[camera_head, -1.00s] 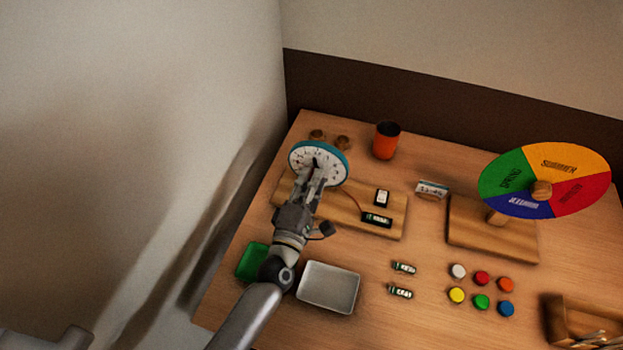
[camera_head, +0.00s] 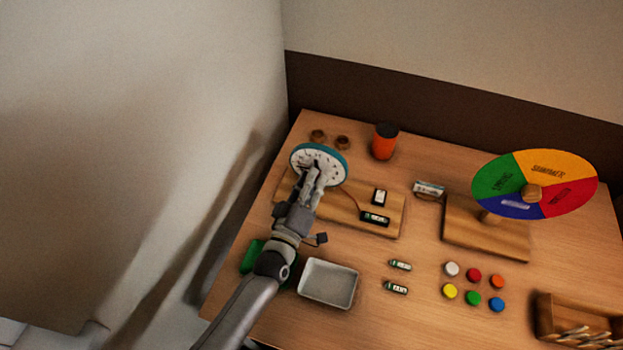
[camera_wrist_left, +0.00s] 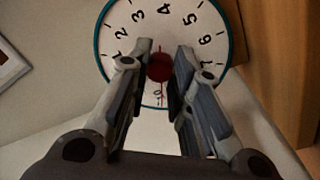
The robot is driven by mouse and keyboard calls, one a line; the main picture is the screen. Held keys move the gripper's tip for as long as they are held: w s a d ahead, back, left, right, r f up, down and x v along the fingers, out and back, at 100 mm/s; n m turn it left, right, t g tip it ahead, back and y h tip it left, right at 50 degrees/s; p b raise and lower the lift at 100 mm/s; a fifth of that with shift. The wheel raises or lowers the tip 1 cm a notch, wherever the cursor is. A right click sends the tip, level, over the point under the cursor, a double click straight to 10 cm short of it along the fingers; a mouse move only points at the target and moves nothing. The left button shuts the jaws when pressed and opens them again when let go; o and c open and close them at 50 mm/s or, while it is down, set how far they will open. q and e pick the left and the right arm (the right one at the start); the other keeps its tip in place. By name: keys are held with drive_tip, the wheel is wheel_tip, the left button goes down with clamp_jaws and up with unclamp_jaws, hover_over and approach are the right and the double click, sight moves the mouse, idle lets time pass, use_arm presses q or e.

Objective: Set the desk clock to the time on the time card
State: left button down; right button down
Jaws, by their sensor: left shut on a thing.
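The desk clock (camera_head: 333,164) has a round white face with black numbers and a teal rim. It stands tilted on a wooden board (camera_head: 388,224) at the back left of the table. In the left wrist view the clock face (camera_wrist_left: 207,22) fills the top, with a red knob (camera_wrist_left: 159,67) at its centre and a thin red hand below it. My left gripper (camera_head: 316,168) is at the face, its fingers shut around the red knob; they hide part of the dial.
An orange cup (camera_head: 384,145) stands behind the clock. A season wheel (camera_head: 505,178) is at the right. A white tray (camera_head: 328,284), batteries (camera_head: 397,288), coloured discs (camera_head: 474,298) and a wooden box (camera_head: 545,317) lie in front.

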use_arm(q)
drive_tip(key=shift+f+m, duration=0.15)
drive_tip(key=shift+m, duration=0.55)
drive_tip(key=c, duration=1.3)
unclamp_jaws()
drive_tip(key=shift+o, duration=0.2)
drive_tip(key=shift+s, duration=0.15)
drive_tip(key=v, duration=1.1)
drive_tip(key=shift+s+a, duration=0.25)
drive_tip(key=shift+s, duration=0.05)
